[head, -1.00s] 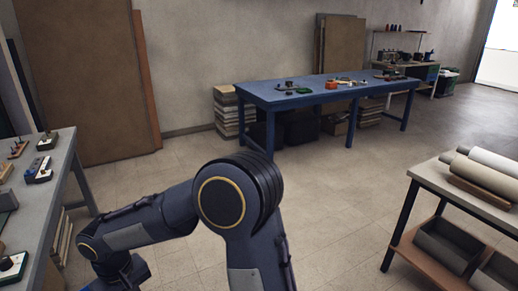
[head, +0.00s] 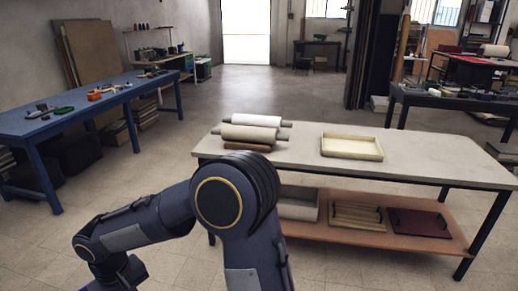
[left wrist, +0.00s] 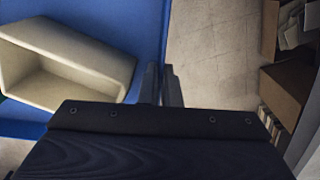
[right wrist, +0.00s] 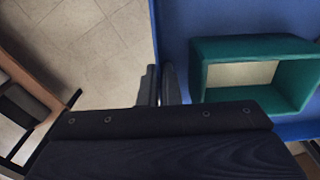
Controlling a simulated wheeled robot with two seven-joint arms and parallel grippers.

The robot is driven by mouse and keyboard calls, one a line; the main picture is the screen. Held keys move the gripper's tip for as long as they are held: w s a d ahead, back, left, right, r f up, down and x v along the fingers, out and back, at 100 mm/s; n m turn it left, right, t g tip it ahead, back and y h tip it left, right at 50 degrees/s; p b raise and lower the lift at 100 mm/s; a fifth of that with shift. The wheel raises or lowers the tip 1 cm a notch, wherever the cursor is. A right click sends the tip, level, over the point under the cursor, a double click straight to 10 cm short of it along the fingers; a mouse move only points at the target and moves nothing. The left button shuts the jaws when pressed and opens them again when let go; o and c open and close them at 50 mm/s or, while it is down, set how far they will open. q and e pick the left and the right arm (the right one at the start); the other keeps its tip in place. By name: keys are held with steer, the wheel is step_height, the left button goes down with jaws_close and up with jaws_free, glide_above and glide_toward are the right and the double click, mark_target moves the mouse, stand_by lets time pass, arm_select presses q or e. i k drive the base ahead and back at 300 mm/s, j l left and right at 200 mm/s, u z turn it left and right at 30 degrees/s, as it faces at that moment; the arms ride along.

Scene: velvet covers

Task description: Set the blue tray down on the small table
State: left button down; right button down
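The blue tray shows in the left wrist view (left wrist: 145,30) and the right wrist view (right wrist: 250,20). A cream open box (left wrist: 70,60) lies on it by my left gripper. A green open box (right wrist: 255,70) lies on it by my right gripper. My left gripper (left wrist: 161,85) and right gripper (right wrist: 160,85) each have their fingers close together at a tray edge, one on either side of it. The head view shows an arm of mine, but neither gripper clearly. I cannot tell which table there is the small table.
A grey-topped table (head: 420,150) stands ahead, with rolls (head: 250,127), a cream shallow tray (head: 351,147) and a loaded lower shelf (head: 300,233). A long blue table (head: 60,115) stands left, a dark table (head: 450,100) far right. Open floor (head: 260,85) lies beyond.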

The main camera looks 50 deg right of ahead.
mark_target(411, 158)
steer(key=z, duration=1.65)
steer(key=i+l+z, duration=0.3)
steer(key=i+l, duration=0.15)
steer(key=l, duration=0.15)
steer(key=i+l+z, duration=0.25)
steer(key=i+l, duration=2.15)
steer(key=i, duration=0.2)
